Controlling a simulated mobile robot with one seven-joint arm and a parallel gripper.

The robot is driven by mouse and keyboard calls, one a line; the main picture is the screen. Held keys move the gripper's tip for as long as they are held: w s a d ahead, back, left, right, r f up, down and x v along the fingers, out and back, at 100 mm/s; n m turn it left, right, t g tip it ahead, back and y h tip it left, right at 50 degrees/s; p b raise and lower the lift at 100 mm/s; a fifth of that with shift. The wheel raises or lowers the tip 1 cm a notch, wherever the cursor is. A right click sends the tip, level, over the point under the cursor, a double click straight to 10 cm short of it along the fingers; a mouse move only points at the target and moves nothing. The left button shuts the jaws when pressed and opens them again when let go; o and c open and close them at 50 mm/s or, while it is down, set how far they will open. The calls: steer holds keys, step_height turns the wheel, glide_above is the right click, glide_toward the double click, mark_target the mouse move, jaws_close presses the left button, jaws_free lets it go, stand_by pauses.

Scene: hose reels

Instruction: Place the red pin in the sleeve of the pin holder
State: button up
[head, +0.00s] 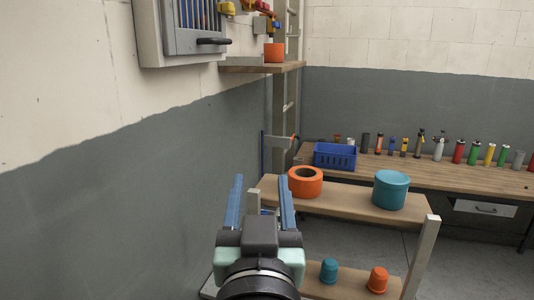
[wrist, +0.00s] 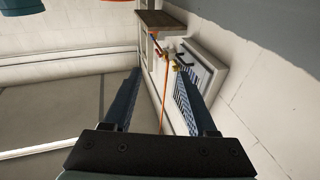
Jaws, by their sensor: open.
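My gripper (head: 261,184) is at the lower middle of the head view, pointing away with its two blue fingers apart and nothing between them. It also shows open in the wrist view (wrist: 156,80). A red cylinder (head: 458,152) stands upright among several coloured cylinders on the back workbench (head: 400,169), far beyond my gripper. I cannot tell whether it is the red pin. I cannot make out the pin holder or its sleeve in either view.
A shelf (head: 340,198) ahead right bears an orange ring (head: 305,181) and a teal tub (head: 391,189). A blue crate (head: 335,155) sits on the workbench. A grey wall is close on the left, with a cabinet (head: 195,28) and small shelf (head: 262,67) above.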

steer(key=s+r+t, duration=0.3)
steer(key=s+r, duration=0.2)
steer(key=r, duration=0.5)
steer(key=s+r+t, duration=0.4)
steer(key=s+r, duration=0.2)
steer(key=r, duration=0.4)
steer(key=shift+s+d, duration=0.15)
steer(key=shift+d, duration=0.25)
steer(key=shift+r, duration=0.1)
step_height(320, 180, down, 8)
steer(key=b, duration=0.8)
steer(key=shift+f, duration=0.25)
steer(key=shift+a, duration=0.1)
